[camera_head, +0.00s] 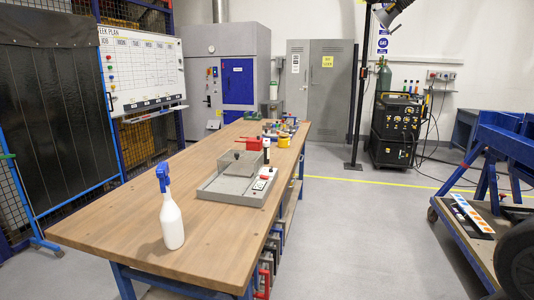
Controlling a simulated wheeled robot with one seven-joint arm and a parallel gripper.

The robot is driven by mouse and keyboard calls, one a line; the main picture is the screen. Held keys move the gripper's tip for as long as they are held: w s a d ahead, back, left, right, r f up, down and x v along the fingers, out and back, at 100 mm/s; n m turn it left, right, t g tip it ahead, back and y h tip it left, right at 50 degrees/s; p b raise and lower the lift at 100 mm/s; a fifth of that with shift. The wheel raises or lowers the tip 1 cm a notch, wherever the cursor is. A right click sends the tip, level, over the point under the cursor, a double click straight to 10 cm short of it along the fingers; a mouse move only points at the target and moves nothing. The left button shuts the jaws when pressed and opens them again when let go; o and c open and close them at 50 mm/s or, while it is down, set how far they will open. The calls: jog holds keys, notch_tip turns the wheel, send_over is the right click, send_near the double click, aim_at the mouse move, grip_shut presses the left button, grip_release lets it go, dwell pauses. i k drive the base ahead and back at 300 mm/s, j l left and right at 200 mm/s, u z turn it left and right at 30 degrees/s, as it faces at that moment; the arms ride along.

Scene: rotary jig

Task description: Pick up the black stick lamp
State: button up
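A narrow dark upright object (266,151) stands on the wooden workbench (120,215), just behind the grey jig (225,188). It may be the black stick lamp, but it is too small to tell for sure. Its lower end is close to the jig's back edge. My gripper is not in view.
A white spray bottle (172,222) with a blue head stands at the bench's near part. A red tool (248,143) and a yellow roll (284,141) are near the dark object, with several small items farther back. A trolley (465,235) stands at right. Floor right of the bench is clear.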

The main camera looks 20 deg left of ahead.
aim_at(266, 145)
jog(key=i+u, duration=0.1)
jog(key=u, duration=0.55)
jog(key=i+l+u, duration=0.7)
jog(key=u, duration=0.15)
jog(key=i+l, duration=0.2)
jog(key=l, duration=0.15)
jog(key=i+l, duration=0.15)
jog(key=l, duration=0.2)
jog(key=i+l+u, duration=0.1)
jog(key=l, duration=0.25)
jog(key=i+l, duration=0.25)
jog(key=l, duration=0.15)
jog(key=i+l+u, duration=0.1)
jog(key=l, duration=0.25)
jog(key=i+l, duration=0.25)
jog(key=l, duration=0.15)
jog(key=i+l, duration=0.15)
jog(key=l, duration=0.2)
jog(key=i+l+u, duration=0.1)
jog(key=l, duration=0.3)
